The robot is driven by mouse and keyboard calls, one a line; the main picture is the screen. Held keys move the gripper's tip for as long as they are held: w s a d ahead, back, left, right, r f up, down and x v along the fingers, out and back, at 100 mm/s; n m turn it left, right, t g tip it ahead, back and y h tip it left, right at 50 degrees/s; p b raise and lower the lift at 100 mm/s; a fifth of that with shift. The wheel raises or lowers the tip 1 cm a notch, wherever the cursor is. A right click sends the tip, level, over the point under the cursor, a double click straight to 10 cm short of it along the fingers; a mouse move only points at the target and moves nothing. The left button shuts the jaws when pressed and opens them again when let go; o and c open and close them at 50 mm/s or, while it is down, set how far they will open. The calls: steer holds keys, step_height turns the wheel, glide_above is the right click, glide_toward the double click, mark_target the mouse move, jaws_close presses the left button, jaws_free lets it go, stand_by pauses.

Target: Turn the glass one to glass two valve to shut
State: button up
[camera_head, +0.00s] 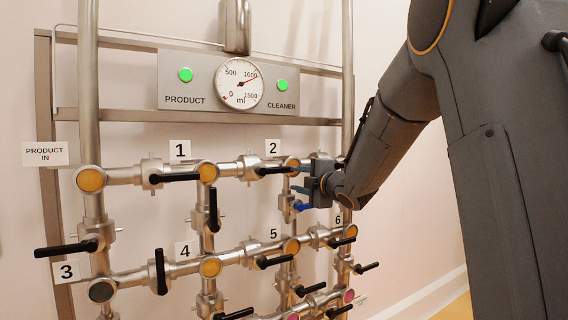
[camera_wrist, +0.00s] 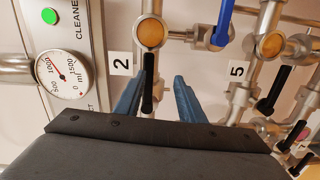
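The glass one to glass two valve's black handle (camera_head: 274,171) lies along the horizontal pipe between orange glass one (camera_head: 207,172) and glass two (camera_head: 292,163). In the wrist view the same handle (camera_wrist: 148,86) lies in line with that pipe, below glass two (camera_wrist: 151,33). My gripper (camera_head: 296,179) is open at the right end of the handle. In the wrist view its blue fingers (camera_wrist: 160,77) are apart, and the handle shows between them, close to the left finger. I cannot tell whether that finger touches it.
A blue-handled valve (camera_head: 300,206) sits just below my gripper, on the pipe under glass two; its handle (camera_wrist: 223,22) also shows in the wrist view. Other black handles (camera_head: 213,209) stick out around. A gauge panel (camera_head: 215,80) is above. Free room lies at the right.

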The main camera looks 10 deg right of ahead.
mark_target(285, 170)
steer(key=shift+n+y, duration=0.5)
steer(key=shift+n, duration=0.2)
steer(key=shift+w+a+r+p, duration=0.3)
steer(key=shift+w+a+p, duration=0.2)
steer(key=shift+w, duration=0.75)
steer(key=shift+w+a+r+p, duration=0.35)
steer(key=shift+w+a+p, duration=0.1)
steer(key=shift+w, duration=0.8)
steer(key=shift+w+a+r+p, duration=0.3)
steer(key=shift+w+a+p, duration=0.2)
steer(key=shift+w, duration=0.75)
